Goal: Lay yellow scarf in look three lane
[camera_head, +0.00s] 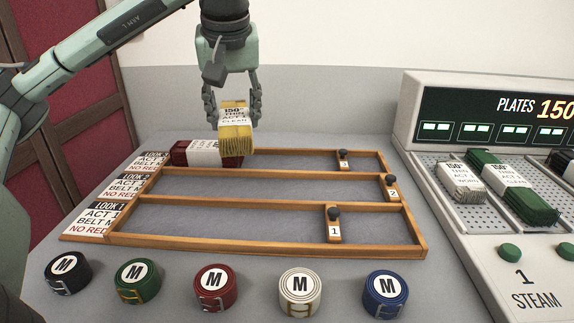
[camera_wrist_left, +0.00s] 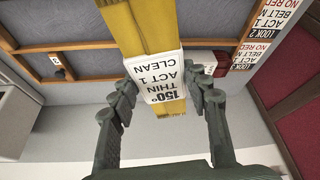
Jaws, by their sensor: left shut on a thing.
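My left gripper (camera_head: 232,104) is shut on the yellow scarf (camera_head: 236,138), a folded bundle with a white label reading 150°, thin, act 1, clean. The scarf also shows in the left wrist view (camera_wrist_left: 150,30), between the fingers (camera_wrist_left: 161,100). It is held at the back lane of the wooden rack, just right of a dark red folded item with a white label (camera_head: 195,153). I cannot tell whether it touches the lane floor. The look three lane (camera_head: 290,163) is the back one, with its card (camera_head: 155,160) at the left. My right gripper is not in view.
The look two lane (camera_head: 260,187) and look one lane (camera_head: 240,219) are empty of clothes. Pegged markers (camera_head: 334,222) stand on the rails. Several rolled belts (camera_head: 300,290) line the front. A steam machine (camera_head: 500,110) with folded items stands at the right.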

